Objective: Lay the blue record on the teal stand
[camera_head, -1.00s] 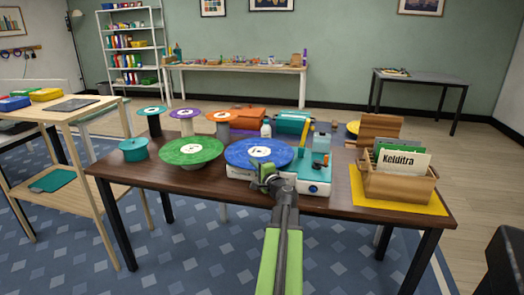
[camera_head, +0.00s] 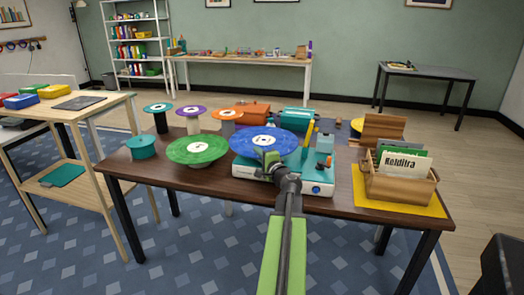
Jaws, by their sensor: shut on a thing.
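The blue record (camera_head: 284,141), with a white centre label, is held flat above the teal and white turntable (camera_head: 318,188). My gripper (camera_head: 268,165) is shut on the record's near edge. The record looks clear of the turntable and hides part of its top. A short, round teal stand (camera_head: 141,149) is at the left end of the brown table, left of the green record (camera_head: 197,152). No record lies on it.
Teal (camera_head: 158,107), purple (camera_head: 191,111) and orange (camera_head: 226,114) discs stand on posts behind the green record. A wooden record crate (camera_head: 400,186) stands on a yellow mat at right.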

